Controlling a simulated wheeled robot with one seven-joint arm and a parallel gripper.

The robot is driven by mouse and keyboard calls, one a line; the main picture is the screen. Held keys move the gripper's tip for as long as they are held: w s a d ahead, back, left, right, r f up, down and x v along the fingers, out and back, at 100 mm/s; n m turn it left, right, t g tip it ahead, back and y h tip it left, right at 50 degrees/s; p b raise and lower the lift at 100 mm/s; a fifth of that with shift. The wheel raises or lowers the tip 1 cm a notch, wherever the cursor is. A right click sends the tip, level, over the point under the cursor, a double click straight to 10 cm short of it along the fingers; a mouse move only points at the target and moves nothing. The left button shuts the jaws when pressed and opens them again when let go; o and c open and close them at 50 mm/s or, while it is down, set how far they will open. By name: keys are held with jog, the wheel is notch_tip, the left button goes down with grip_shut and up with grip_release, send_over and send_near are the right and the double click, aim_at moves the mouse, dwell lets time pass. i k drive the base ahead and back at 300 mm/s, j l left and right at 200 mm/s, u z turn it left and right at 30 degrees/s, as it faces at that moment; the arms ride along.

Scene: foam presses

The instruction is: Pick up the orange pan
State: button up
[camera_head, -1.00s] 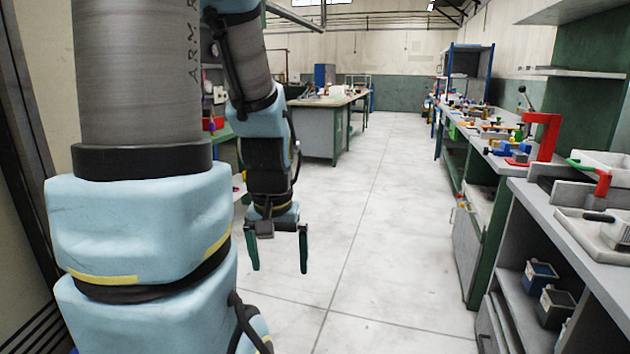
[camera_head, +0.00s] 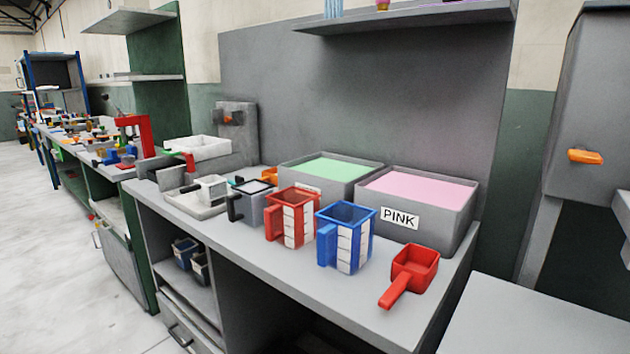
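A small square pan (camera_head: 415,265) with a straight handle sits at the front right of the grey counter; it looks red to red-orange, and its handle points to the front left. A small orange thing (camera_head: 269,174) shows behind the grey jug, mostly hidden, so I cannot tell whether it is a pan. My gripper is not in view now.
The counter (camera_head: 330,285) also bears a blue jug (camera_head: 346,238), a red jug (camera_head: 292,217), a grey jug (camera_head: 252,200), and bins of green (camera_head: 327,168) and pink (camera_head: 422,188) material. A shelf (camera_head: 410,20) hangs above. Floor (camera_head: 50,250) is clear at left.

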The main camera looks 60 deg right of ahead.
aim_at(270, 175)
jog(key=i+l+z, duration=0.1)
jog(key=i+z, duration=0.2)
jog(key=z, duration=0.15)
jog(key=i+z, duration=0.4)
jog(key=k, duration=0.1)
